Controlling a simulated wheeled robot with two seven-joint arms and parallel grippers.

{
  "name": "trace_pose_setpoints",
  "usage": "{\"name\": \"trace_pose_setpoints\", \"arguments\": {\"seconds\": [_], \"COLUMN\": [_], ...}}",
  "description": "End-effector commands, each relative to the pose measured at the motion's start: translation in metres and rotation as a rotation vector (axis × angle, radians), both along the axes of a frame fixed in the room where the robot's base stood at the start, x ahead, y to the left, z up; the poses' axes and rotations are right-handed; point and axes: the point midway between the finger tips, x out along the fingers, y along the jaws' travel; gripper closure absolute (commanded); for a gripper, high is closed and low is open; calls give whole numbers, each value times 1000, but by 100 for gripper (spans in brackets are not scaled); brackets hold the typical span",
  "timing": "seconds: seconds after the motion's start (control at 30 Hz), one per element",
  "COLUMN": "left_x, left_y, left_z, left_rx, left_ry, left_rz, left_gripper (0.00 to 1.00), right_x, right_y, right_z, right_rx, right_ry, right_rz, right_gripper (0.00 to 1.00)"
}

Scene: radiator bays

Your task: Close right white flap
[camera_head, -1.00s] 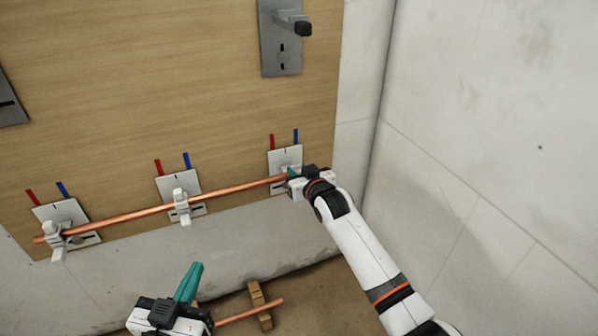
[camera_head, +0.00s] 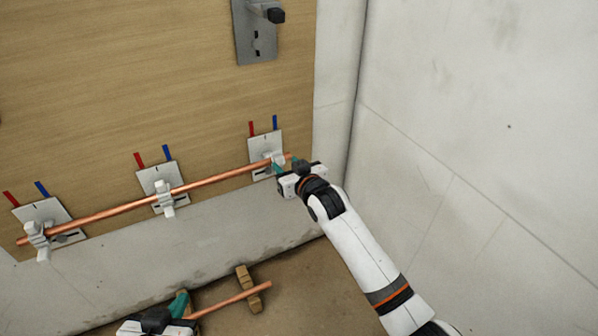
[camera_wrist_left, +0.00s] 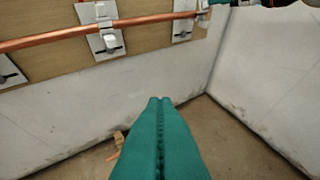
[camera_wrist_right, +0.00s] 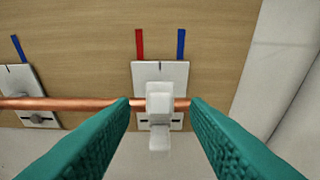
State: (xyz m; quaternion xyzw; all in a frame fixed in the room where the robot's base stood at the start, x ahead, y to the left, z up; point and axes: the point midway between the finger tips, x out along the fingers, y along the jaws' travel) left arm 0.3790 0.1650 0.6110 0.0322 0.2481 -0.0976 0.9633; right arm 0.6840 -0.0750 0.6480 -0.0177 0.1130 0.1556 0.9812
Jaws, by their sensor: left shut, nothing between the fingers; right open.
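The right white flap (camera_wrist_right: 160,100) sits on the right wall plate (camera_wrist_right: 172,72), in front of the copper pipe (camera_wrist_right: 60,104). In the head view the right plate (camera_head: 262,142) is at the pipe's right end, and its flap is partly hidden by my right gripper (camera_head: 283,166). My right gripper (camera_wrist_right: 160,103) is open, one teal finger on each side of the flap, with visible gaps in the right wrist view. I cannot tell whether the flap is fully closed. My left gripper (camera_head: 183,298) is shut and empty, low in the head view; its fingers (camera_wrist_left: 159,100) touch each other.
The middle holder (camera_head: 163,198) and left holder (camera_head: 37,240) also carry the pipe. A short copper pipe (camera_head: 235,298) lies on wooden blocks (camera_head: 247,287) on the floor. A concrete side wall (camera_head: 480,150) stands to the right. A grey plate with a handle (camera_head: 257,30) is above.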

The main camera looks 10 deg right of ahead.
Motion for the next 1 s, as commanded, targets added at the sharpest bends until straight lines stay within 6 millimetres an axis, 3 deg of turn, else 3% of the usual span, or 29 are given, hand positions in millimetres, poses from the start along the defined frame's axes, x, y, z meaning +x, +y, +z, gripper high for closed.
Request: {"name": "trace_pose_setpoints", "arguments": {"seconds": [0.3,0.5,0.87,1.0], "left_x": [-49,-64,-66,-49], "left_y": [20,25,26,19], "left_z": [-37,-46,-47,-42], "left_rx": [80,100,103,81], "left_ry": [356,451,462,361], "left_rz": [26,34,34,26], "left_gripper": [100,100,100,100], "right_x": [-46,-58,-60,-62], "right_y": [-16,-20,-20,-18], "right_z": [12,14,14,8], "right_rx": [-1,-2,-1,9], "right_ry": [2,1,1,-12], "right_rz": [-2,-2,-1,6], "right_gripper": [58,58,58,58]}}
